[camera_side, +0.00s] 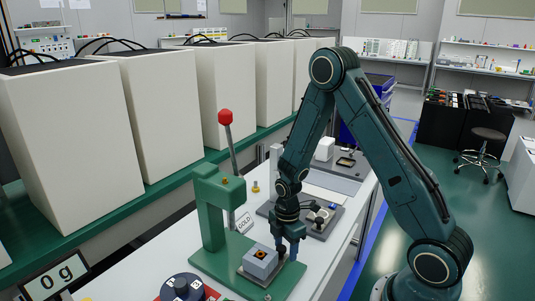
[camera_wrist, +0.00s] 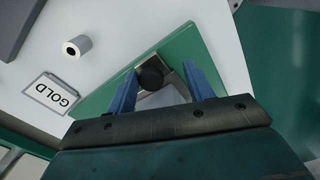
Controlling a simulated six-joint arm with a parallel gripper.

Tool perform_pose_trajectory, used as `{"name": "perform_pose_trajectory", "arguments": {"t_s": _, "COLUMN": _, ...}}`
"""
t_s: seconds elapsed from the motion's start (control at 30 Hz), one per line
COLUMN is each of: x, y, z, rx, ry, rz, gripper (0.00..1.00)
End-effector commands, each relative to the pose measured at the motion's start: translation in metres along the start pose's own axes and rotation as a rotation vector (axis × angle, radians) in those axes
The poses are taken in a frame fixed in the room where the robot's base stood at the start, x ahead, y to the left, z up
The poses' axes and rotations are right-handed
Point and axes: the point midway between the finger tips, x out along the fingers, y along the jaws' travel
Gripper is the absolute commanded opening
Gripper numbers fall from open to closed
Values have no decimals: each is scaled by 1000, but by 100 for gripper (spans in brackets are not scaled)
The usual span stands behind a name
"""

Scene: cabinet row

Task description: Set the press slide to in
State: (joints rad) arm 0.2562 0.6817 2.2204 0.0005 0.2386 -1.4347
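The green press (camera_side: 210,215) stands on a green base plate, with a red-knobbed lever (camera_side: 226,118) standing up. Its slide carries a light grey block (camera_side: 260,263) with a dark, orange-rimmed hole on top. The block sits to the right of the press head, out in front of the column. My gripper (camera_side: 286,248) points down at the slide's right end. In the wrist view its blue fingers (camera_wrist: 160,88) are apart, with a round dark knob (camera_wrist: 150,74) between them near the tips. A gap shows between the knob and the right finger. The knob is mostly hidden in the side view.
A GOLD sign (camera_side: 244,222) stands behind the press. A black dial (camera_side: 183,288) and a "0 g" display (camera_side: 53,275) are at the front left. Another grey fixture (camera_side: 318,217) lies behind my gripper. Large white cabinets (camera_side: 75,130) line the left.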

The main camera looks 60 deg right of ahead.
Motion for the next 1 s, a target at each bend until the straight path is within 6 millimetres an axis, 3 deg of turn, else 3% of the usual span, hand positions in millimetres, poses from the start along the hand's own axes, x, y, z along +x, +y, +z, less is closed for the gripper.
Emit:
{"name": "perform_pose_trajectory", "arguments": {"t_s": 0.1, "x": 0, "y": -17, "z": 6, "rx": 0, "ry": 0, "rz": -6, "gripper": 50}}
{"name": "perform_pose_trajectory", "arguments": {"t_s": 1.0, "x": -116, "y": -13, "z": 5, "rx": 0, "ry": 1, "rz": 4, "gripper": 50}}
